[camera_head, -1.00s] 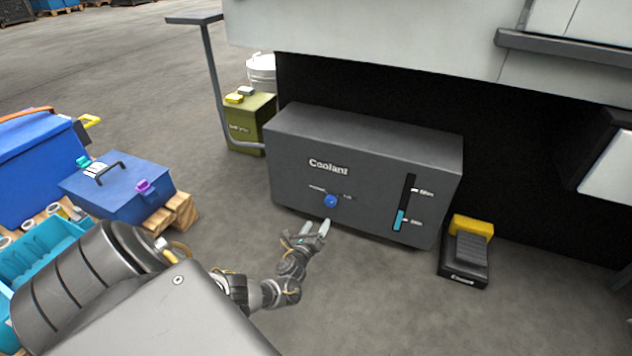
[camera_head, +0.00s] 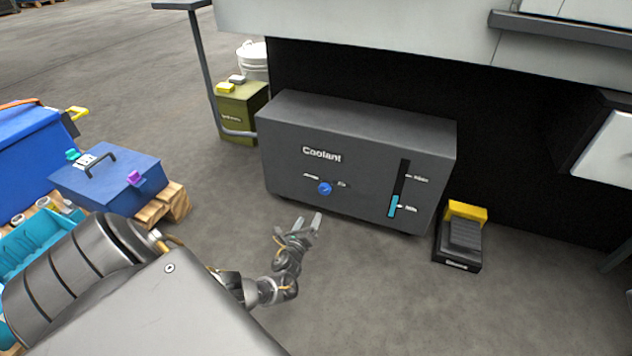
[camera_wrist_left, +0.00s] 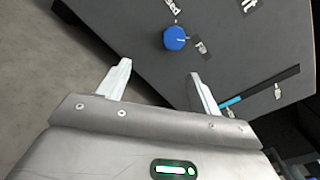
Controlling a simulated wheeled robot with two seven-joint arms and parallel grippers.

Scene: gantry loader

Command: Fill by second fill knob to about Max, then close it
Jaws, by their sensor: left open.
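The dark grey coolant tank (camera_head: 355,125) stands on the floor with "Coolant" lettered on its front. A blue fill knob (camera_head: 324,188) sits on that front between two small labels; it also shows in the left wrist view (camera_wrist_left: 175,38). A vertical level gauge (camera_head: 399,188) on the right of the front has a cyan column low in it, near the lower mark and well below the upper mark. My left gripper (camera_head: 307,221) is open and empty, in front of and below the knob, apart from it. In the left wrist view its fingers (camera_wrist_left: 160,83) are spread. My right gripper is not in view.
A black and yellow foot pedal (camera_head: 463,236) is on the floor right of the tank. An olive box (camera_head: 240,112) and white bucket (camera_head: 252,62) stand behind left. A blue toolbox (camera_head: 108,180) on a pallet is at left. Floor before the tank is clear.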

